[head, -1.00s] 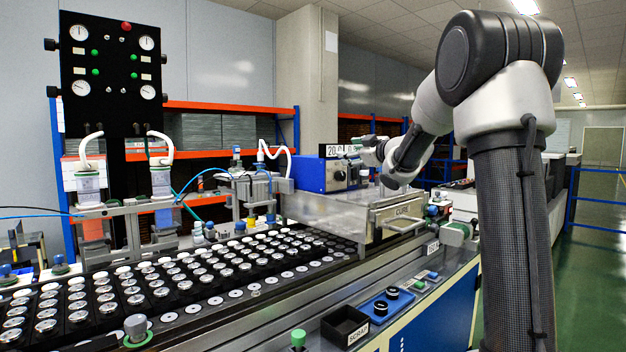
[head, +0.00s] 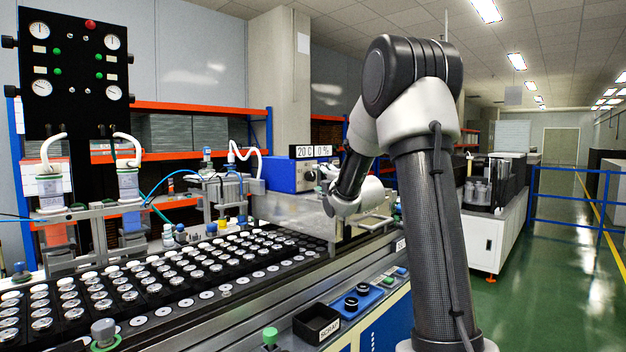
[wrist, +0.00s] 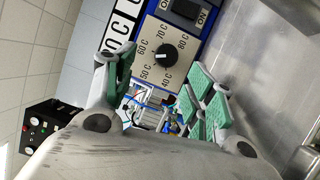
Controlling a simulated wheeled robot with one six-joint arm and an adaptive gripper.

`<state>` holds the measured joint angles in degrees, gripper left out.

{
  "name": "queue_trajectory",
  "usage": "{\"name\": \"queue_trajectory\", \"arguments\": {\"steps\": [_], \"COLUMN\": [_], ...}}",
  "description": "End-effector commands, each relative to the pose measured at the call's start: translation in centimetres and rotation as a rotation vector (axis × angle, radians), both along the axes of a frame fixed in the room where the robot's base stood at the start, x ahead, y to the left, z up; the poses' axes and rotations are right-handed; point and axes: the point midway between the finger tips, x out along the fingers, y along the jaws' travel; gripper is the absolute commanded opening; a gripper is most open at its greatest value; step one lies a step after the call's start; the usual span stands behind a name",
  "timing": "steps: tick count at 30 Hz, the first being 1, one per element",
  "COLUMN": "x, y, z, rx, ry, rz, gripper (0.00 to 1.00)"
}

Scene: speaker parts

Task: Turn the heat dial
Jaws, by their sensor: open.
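The heat dial (wrist: 166,57) is a round black knob on a cream plate marked 40 C to 80 C, on the front of a blue box (head: 287,175). Its small white mark faces left in the wrist view, roughly toward the 50 C to 60 C side; the exact reading is unclear. My gripper (wrist: 164,95) is open and empty, with green-padded fingers either side of the view below the dial. The knob is apart from the fingers. In the head view my gripper (head: 328,188) is by the box's front, and the dial cannot be made out there.
A black ON switch (wrist: 186,10) is beside the dial plate. A display (head: 315,151) reading 20 C and 0 % tops the box. A metal oven housing (head: 285,207) stands below, behind the conveyor's rows of speaker parts (head: 130,285). A scrap bin (head: 316,323) is in front.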

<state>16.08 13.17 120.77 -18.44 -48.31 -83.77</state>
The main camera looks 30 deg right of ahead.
Motion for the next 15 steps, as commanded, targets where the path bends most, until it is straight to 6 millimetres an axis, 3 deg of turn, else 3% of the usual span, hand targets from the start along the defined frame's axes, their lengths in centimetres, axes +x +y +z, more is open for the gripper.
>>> {"name": "queue_trajectory", "arguments": {"steps": [1, 2, 9, 15], "x": [0.0, 0.5, 5.4, 7.2], "y": [0.0, 0.0, -0.2, -0.3], "z": [-1.4, -1.5, -1.0, -0.8], "rx": [0.002, 0.001, 0.001, 0.001], "ry": [0.004, 0.001, -0.001, -0.001], "rz": [0.001, 0.002, 0.001, 0.001], "gripper": [0.55, 0.55, 0.55, 0.55]}}
